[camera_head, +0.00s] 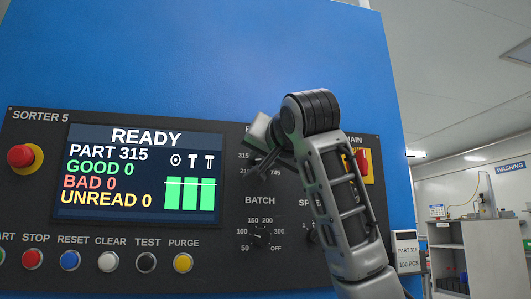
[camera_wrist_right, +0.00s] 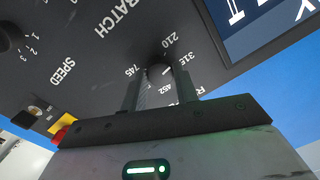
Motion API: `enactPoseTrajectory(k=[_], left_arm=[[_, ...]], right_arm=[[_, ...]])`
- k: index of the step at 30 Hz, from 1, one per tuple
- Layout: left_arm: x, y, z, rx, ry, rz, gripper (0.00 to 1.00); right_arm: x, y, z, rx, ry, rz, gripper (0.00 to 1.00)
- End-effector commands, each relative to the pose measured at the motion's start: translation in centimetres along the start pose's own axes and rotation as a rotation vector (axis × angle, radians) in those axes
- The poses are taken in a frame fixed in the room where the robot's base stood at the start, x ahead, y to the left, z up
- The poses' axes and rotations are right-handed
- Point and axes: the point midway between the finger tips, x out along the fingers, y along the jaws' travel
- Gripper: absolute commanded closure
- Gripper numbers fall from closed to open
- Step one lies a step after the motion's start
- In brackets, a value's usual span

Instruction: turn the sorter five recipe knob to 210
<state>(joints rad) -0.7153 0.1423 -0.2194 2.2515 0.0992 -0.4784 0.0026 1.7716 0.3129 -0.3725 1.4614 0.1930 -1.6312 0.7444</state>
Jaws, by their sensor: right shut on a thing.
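The recipe knob (camera_wrist_right: 157,71) is a dark round knob on the black panel, with 210, 315, 452 and 745 printed around it. My right gripper (camera_wrist_right: 163,80) has a finger on each side of it and is shut on it. The knob's pointer direction is not clear. In the head view my right gripper (camera_head: 262,162) is at the recipe dial, and hides the knob and most of its title. The screen (camera_head: 138,172) reads READY, PART 315, with good, bad and unread at 0. My left gripper is out of view.
The batch knob (camera_head: 260,236) sits just below; the speed knob (camera_head: 313,235) is partly behind my right arm. A red main switch (camera_head: 363,161) is right of the arm. A red stop button (camera_head: 21,156) and a row of coloured buttons lie left, clear of the arm.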

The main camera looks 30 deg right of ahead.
Motion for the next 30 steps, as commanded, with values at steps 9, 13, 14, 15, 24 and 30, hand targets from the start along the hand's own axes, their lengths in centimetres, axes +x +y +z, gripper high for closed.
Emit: enactPoseTrajectory(k=[9, 13, 14, 15, 24, 30], left_arm=[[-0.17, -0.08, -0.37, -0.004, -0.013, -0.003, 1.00], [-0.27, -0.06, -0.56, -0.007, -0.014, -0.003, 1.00], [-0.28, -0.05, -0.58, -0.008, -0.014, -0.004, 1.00], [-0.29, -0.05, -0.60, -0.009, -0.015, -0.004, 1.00], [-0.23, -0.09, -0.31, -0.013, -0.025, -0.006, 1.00], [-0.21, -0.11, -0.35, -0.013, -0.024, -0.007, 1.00]], right_arm=[[0.04, -0.06, -0.10, -0.261, -0.015, 0.015, 0.93], [0.02, -0.06, -0.08, -0.341, -0.018, 0.019, 0.93], [0.02, -0.05, -0.08, -0.356, -0.019, 0.020, 0.93], [0.02, -0.05, -0.07, -0.375, -0.020, 0.021, 0.93], [0.03, -0.02, 0.00, -0.456, -0.025, 0.025, 0.93], [0.03, -0.01, 0.02, -0.468, -0.025, 0.026, 0.93]])
